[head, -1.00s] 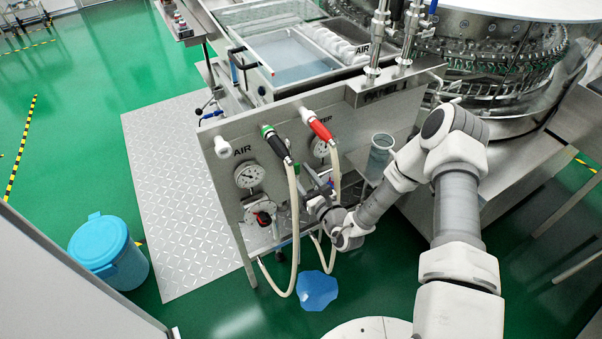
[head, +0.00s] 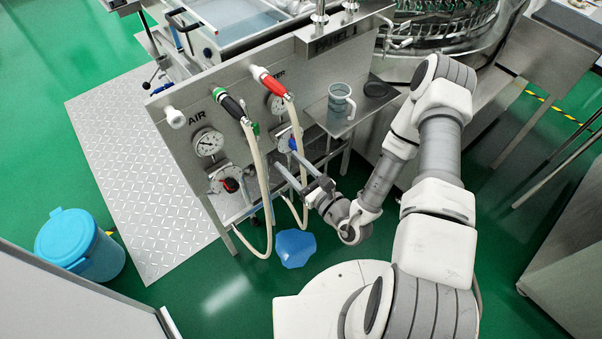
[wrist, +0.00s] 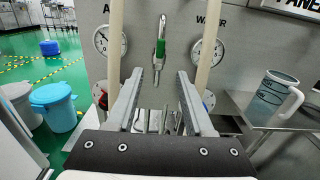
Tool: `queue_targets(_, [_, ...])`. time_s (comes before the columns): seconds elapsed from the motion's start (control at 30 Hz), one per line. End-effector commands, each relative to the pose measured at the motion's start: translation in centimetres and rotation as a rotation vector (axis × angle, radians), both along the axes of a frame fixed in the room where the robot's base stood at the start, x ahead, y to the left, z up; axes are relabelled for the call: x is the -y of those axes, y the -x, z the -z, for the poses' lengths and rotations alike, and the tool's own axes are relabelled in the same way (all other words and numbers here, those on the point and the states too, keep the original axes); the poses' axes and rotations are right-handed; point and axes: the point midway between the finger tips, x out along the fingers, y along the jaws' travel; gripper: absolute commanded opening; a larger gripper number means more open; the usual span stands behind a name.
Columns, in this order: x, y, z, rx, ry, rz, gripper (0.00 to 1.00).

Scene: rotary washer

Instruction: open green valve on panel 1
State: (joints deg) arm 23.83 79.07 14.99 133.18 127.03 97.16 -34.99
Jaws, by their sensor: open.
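Panel 1 (head: 185,125) is a grey metal panel with AIR and WATER gauges. The green valve (wrist: 160,47) has a green handle hanging vertically between the two gauges in the wrist view. In the head view a bit of its green (head: 255,128) shows beside the pale hose. My gripper (head: 285,163) is open and empty, its fingers pointing at the panel. In the wrist view the fingertips (wrist: 160,75) are spread to either side, just below the green handle in the picture. I see no contact with the valve; the exact distance to it cannot be told.
Two pale hoses hang before the panel, from a black nozzle (head: 231,107) and a red nozzle (head: 268,82). A red-centred regulator (head: 229,184) sits below the AIR gauge. A mug (head: 340,104) stands on a side shelf at right. A blue bin (head: 80,245) stands at left.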

Motion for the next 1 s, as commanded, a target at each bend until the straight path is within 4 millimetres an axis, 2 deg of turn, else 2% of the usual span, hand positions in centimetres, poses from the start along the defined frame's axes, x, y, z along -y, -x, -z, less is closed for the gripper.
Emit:
queue_targets(0.1, [1.2, 1.7, 0.1, -0.003, -0.001, 0.002, 0.53])
queue_targets(0.3, [2.1, 3.1, 0.0, 0.0, 0.0, 0.001, 0.53])
queue_targets(0.87, [2.2, 3.3, 0.0, 0.001, -0.001, 0.0, 0.53])
queue_targets(1.0, [1.9, 3.1, -1.0, 0.023, 0.0, -0.033, 0.53])
